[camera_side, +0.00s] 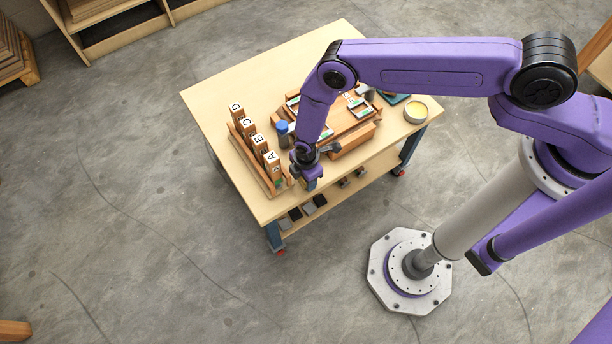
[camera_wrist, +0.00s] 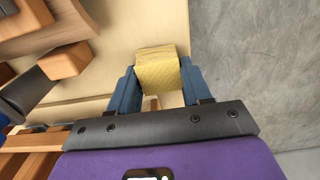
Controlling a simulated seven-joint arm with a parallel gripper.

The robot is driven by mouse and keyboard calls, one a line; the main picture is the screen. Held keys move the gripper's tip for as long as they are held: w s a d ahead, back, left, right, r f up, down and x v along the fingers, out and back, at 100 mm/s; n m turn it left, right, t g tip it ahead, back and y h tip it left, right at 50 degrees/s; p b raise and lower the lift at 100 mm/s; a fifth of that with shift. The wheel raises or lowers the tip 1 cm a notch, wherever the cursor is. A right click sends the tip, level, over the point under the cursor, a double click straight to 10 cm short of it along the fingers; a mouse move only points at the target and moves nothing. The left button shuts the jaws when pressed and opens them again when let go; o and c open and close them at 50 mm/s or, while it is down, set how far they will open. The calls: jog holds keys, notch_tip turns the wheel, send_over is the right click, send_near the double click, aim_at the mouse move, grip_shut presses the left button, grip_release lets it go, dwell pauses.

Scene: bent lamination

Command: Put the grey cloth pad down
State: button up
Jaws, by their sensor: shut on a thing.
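In the wrist view, my gripper (camera_wrist: 157,88) is shut on a yellow, quilted-looking pad (camera_wrist: 157,68). The pad looks yellow here, not grey. The blue fingers press on its two sides, and its far end sticks out beyond them. In the side view, my gripper (camera_side: 308,178) points down at the front edge of the wooden table (camera_side: 225,80), just right of the lettered rack. The pad cannot be made out in that view. I cannot tell whether the pad touches the tabletop.
A rack (camera_side: 250,160) of several lettered wooden pieces stands left of my gripper. A blue-capped bottle (camera_side: 282,130) is close behind. A wooden form (camera_side: 345,120) fills the table's middle, with a yellow-filled bowl (camera_side: 416,112) at right. The back left tabletop is clear.

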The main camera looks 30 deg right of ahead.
jog(key=o, duration=1.1)
jog(key=shift+f, duration=0.1)
notch_tip(320, 180, up, 12)
jog(key=shift+r, duration=0.15)
jog(key=shift+r, duration=0.1)
